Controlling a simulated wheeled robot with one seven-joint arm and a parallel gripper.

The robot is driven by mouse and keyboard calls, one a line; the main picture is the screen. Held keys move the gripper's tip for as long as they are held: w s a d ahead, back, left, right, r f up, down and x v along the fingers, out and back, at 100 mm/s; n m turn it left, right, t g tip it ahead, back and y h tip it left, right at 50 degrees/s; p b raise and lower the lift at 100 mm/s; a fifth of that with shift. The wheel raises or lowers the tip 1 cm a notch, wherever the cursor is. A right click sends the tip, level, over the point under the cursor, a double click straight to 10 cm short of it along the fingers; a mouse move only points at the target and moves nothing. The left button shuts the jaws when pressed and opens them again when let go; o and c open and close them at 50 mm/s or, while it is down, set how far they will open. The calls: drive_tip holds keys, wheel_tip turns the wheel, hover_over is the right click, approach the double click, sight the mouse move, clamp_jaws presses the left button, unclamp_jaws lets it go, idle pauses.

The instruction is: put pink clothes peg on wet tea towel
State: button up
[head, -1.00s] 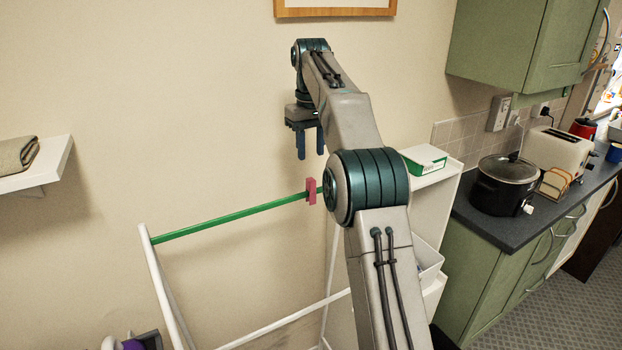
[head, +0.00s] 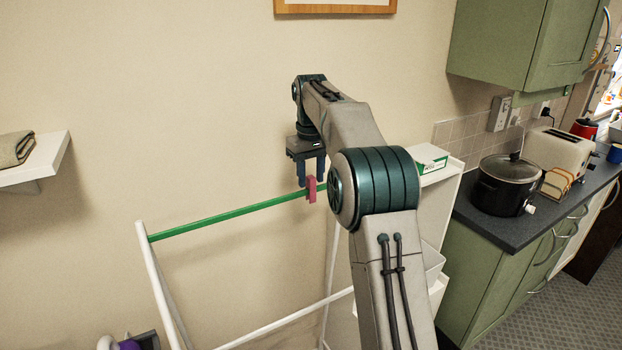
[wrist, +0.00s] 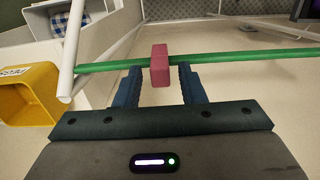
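The pink clothes peg (head: 311,190) sits on the green rail (head: 225,215) of the white drying rack. The peg (wrist: 160,65) also shows in the wrist view, upright across the rail. My gripper (head: 310,180) is just above the peg in the head view. In the wrist view its two blue fingers (wrist: 160,74) are spread, one on each side of the peg, with visible gaps. A blue checked cloth (wrist: 68,21) lies in a white bin in the wrist view. A folded grey-beige cloth (head: 14,149) lies on the left shelf. I cannot tell which cloth is wet.
The white rack's legs (head: 160,285) stand below the rail. A white shelf unit (head: 440,205) with a green-and-white box stands right of my arm. A yellow container (wrist: 25,95) shows at the left in the wrist view.

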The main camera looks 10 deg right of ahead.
sight(311, 177)
drive_tip(key=c, duration=0.7)
drive_tip(key=shift+o, duration=0.2)
drive_tip(key=shift+r+p, duration=0.95)
drive_tip(key=shift+r, duration=2.6)
